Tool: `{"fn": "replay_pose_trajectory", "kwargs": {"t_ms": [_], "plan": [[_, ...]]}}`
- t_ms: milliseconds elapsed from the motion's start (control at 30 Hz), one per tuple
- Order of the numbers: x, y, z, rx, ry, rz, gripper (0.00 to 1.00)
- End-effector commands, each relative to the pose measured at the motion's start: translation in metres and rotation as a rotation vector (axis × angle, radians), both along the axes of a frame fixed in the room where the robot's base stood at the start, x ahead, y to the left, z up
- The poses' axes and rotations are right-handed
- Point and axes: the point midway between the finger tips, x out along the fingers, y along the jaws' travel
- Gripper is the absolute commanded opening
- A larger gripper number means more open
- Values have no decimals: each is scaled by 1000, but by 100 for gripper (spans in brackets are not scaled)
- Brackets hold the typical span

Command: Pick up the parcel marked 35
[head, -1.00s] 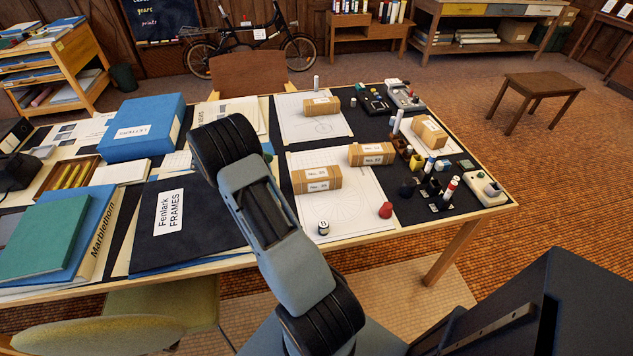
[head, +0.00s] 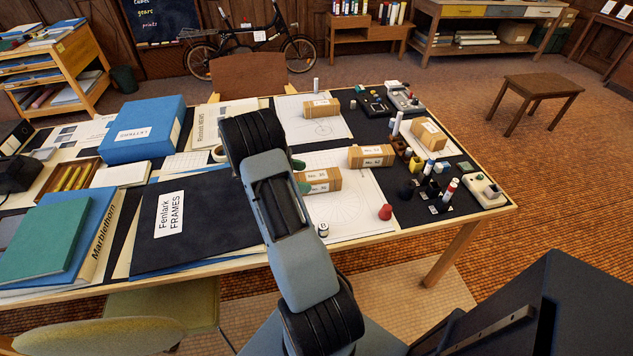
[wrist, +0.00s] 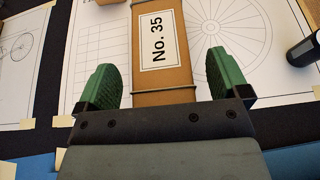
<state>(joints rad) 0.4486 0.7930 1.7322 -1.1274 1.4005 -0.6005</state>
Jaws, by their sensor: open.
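The parcel marked No. 35 (wrist: 163,45) is a brown box with a white label, seen in the wrist view between my gripper's two green fingers. My gripper (wrist: 161,65) is open, with one finger on each side of the parcel and a gap on both sides. In the head view the parcel (head: 321,180) lies on a white drawing sheet, its left end partly hidden by my gripper (head: 299,175). The finger pads' height against the parcel is hard to tell.
Other brown parcels lie behind (head: 371,155), at the back (head: 320,108) and at the right (head: 428,134). A red bulb-shaped object (head: 385,212) and a small black-and-white cylinder (head: 323,230) stand near the front. A dark folder (head: 200,235) lies left.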

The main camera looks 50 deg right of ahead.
Motion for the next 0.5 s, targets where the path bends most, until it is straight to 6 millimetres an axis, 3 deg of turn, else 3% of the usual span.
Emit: {"fn": "replay_pose_trajectory", "kwargs": {"t_ms": [300,500], "plan": [[-7,-8,-5,0,0,0,94],[-7,-8,-4,0,0,0,74]]}}
